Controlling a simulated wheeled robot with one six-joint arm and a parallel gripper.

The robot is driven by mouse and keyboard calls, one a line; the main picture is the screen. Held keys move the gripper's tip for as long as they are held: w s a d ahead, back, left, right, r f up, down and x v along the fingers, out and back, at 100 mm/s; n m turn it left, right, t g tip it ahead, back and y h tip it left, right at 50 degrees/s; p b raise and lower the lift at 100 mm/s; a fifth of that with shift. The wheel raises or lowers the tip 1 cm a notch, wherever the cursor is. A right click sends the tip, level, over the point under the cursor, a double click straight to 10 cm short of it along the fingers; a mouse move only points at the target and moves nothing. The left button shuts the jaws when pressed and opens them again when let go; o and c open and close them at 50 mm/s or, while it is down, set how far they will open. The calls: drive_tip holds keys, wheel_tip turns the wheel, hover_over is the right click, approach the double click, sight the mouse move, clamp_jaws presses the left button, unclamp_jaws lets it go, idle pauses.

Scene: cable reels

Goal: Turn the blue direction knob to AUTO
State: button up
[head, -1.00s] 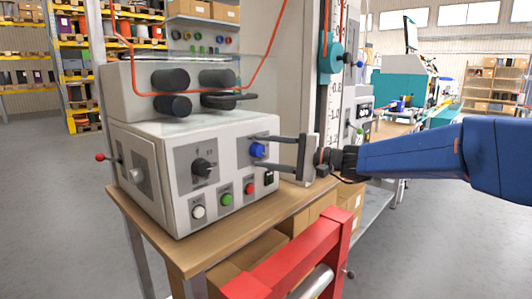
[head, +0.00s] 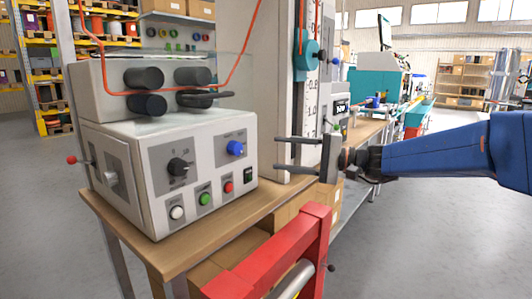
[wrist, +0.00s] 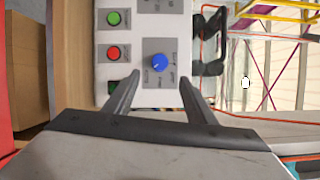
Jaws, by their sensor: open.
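The blue direction knob (head: 235,148) sits on a grey plate at the upper right of the control box's front face. It also shows in the wrist view (wrist: 159,61), between the two fingers and beyond their tips. The labels around it are too small to read, so I cannot tell which setting it points to. My gripper (head: 277,153) is open and empty, to the right of the knob with a clear gap. In the wrist view, my gripper (wrist: 160,80) has its fingers apart, one either side of the knob.
The control box (head: 218,178) also carries a black knob (head: 178,166) and white, green (head: 205,198) and red (head: 229,187) buttons. It stands on a wooden bench (head: 180,252). Black rollers and an orange cable lie above. A red frame (head: 275,257) stands in front.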

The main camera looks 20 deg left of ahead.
drive_tip(key=shift+d, duration=2.65)
drive_tip(key=s+d+f+t+h, duration=0.1)
drive_tip(key=s+d+f+h, duration=0.5)
drive_tip(key=s+d+f, duration=0.2)
drive_tip(key=s+d+f+n+t+h, duration=0.1)
drive_tip(key=s+d+f+h, duration=0.5)
drive_tip(key=s+d, duration=0.6)
drive_tip(key=s+d+f+t+h, duration=0.2)
drive_tip(key=s+d+f+h, duration=0.4)
drive_tip(key=d, duration=1.1)
drive_tip(key=s+f, duration=0.4)
drive_tip(key=f, duration=0.1)
drive_tip(key=shift+s+d+n+t, duration=0.15)
drive_tip(key=shift+d+n+t, duration=0.15)
drive_tip(key=shift+t, duration=0.1)
